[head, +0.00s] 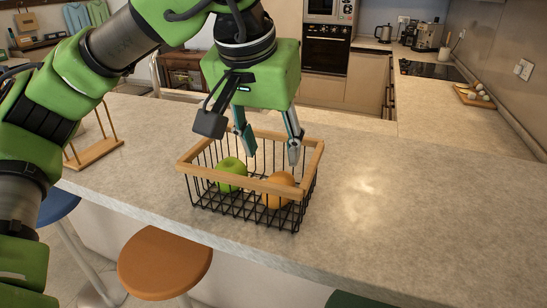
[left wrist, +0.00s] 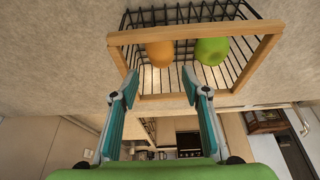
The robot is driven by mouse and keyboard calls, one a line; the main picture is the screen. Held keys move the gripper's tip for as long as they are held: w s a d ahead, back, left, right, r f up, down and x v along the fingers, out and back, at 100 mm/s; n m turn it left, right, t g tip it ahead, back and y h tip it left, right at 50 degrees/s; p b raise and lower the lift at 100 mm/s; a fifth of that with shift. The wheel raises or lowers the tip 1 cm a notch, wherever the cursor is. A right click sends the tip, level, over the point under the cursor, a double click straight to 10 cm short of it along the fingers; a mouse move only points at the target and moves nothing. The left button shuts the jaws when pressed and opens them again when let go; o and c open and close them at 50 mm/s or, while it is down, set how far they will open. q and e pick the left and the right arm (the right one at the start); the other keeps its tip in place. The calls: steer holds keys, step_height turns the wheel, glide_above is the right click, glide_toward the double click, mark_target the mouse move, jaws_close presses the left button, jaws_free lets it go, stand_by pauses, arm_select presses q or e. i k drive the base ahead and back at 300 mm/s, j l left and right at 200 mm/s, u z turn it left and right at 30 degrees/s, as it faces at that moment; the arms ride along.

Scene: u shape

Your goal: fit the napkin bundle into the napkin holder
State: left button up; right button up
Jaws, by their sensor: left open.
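A stand with a wooden base and thin upright rods (head: 95,153), which looks like the napkin holder, is on the counter at the left of the head view. My arm hides part of it. I cannot make out a napkin bundle in either view. My left gripper (head: 271,154) is open over the far side of a wire basket, pointing down. In the left wrist view the open fingers (left wrist: 160,88) reach to either side of the basket's wooden rim, with nothing seen between them. My right gripper is in neither view.
The black wire basket with a wooden rim (head: 222,177) holds a green apple (head: 232,172) and an orange (head: 279,188). The counter (head: 400,215) is clear to its right. A brown stool (head: 165,258) stands below the near edge. A stove (head: 430,69) is farther back.

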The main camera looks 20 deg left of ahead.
mark_target(82, 160)
steer(key=k+j, duration=0.3)
steer(key=k, duration=0.15)
steer(key=k+j, duration=0.65)
steer(key=k, duration=0.25)
